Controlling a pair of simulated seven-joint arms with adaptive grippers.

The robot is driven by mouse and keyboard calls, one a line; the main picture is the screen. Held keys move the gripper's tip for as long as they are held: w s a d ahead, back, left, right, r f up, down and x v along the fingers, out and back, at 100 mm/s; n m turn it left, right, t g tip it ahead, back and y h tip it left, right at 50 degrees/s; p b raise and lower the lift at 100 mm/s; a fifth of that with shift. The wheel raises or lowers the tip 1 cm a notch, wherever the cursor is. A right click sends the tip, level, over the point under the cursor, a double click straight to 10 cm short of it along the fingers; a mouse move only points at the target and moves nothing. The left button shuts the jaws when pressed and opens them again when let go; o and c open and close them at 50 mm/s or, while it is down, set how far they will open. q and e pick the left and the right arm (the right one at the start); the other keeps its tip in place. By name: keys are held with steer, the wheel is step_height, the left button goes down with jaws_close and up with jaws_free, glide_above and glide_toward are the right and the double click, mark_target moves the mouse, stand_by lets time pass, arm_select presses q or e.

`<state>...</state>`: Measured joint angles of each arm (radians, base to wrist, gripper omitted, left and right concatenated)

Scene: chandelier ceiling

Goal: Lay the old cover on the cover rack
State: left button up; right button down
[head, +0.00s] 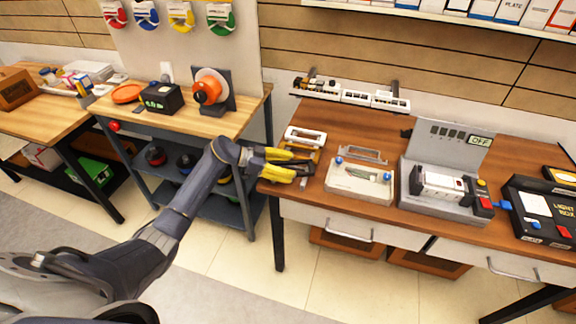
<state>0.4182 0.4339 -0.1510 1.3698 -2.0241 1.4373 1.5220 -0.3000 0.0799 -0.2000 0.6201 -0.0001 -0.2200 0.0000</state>
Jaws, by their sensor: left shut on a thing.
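My left gripper (308,168) reaches in from the left and is shut at the left end of the brown workbench. It holds what seems to be the old cover; the fingers hide most of it, and only a thin pale edge shows by the fingertips. A white frame-like cover (305,133) lies just behind the fingers. A wooden piece beneath it, possibly the cover rack (317,154), is largely hidden by the gripper. A grey open frame (361,153) stands behind a pale tray (352,190) to the right of the gripper. My right gripper is out of view.
A grey machine with an OFF panel (467,140) and a black light box (541,212) occupy the bench's right side. A white strip of small units (356,97) lines the back.

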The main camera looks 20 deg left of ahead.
arm_select(q)
steer(key=shift+f, duration=0.6)
stand_by(0.6)
steer(key=o, duration=1.3)
steer(key=shift+s+a+r, duration=0.1)
steer(key=shift+a+r, duration=0.1)
steer(key=shift+a, duration=0.35)
steer(key=v, duration=1)
steer(key=shift+s+a+r, duration=0.1)
steer(key=shift+s+a, duration=0.1)
steer(key=shift+s, duration=0.15)
